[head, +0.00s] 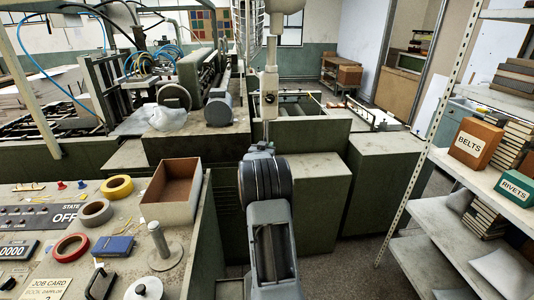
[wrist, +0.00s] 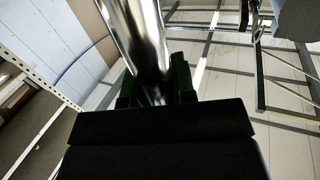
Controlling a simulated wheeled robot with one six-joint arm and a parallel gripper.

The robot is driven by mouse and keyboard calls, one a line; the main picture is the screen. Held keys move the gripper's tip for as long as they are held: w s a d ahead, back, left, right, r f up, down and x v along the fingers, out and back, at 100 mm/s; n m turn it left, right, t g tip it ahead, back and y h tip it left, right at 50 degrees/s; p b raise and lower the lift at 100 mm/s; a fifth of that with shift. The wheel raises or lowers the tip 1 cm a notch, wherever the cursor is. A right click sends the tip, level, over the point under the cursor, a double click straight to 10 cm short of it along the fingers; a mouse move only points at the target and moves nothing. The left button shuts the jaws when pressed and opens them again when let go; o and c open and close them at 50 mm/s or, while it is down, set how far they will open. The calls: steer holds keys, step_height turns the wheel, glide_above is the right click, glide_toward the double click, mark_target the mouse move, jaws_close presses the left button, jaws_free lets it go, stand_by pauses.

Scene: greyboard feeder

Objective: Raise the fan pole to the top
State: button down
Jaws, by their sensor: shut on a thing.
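The fan pole (wrist: 138,40) is a shiny metal tube in the wrist view. It runs from the top edge down to my gripper (wrist: 157,90). The dark fingers stand on either side of its lower visible part and are shut on it. The dark gripper body fills the bottom of that view and hides whatever lies below the grip. The pole's upper end is out of frame. In the head view my arm rises through the middle toward the top edge, and I cannot clearly make out the grip there.
A shelf unit (head: 404,180) with boxes and books stands at the right. A worktop (head: 128,225) with tape rolls and an open box (head: 170,203) is at the left. Green cabinets (head: 300,190) stand ahead, with machinery behind them at the left.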

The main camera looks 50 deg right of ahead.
mark_target(265, 128)
step_height(265, 128, up, 10)
steer(key=p, duration=0.3)
steer(key=shift+r+p, duration=0.1)
steer(key=shift+p, duration=0.2)
steer(key=c, duration=1.3)
jaws_free()
steer(key=o, duration=0.4)
steer(key=shift+c, duration=0.2)
steer(key=shift+f, duration=0.2)
steer(key=shift+s+a+f+b, duration=0.1)
steer(key=shift+s+a+b, duration=0.25)
steer(key=shift+a, duration=0.2)
steer(key=b+v, duration=0.3)
steer(key=v, duration=0.9)
steer(key=shift+s+a, duration=0.2)
steer(key=shift+a, duration=0.05)
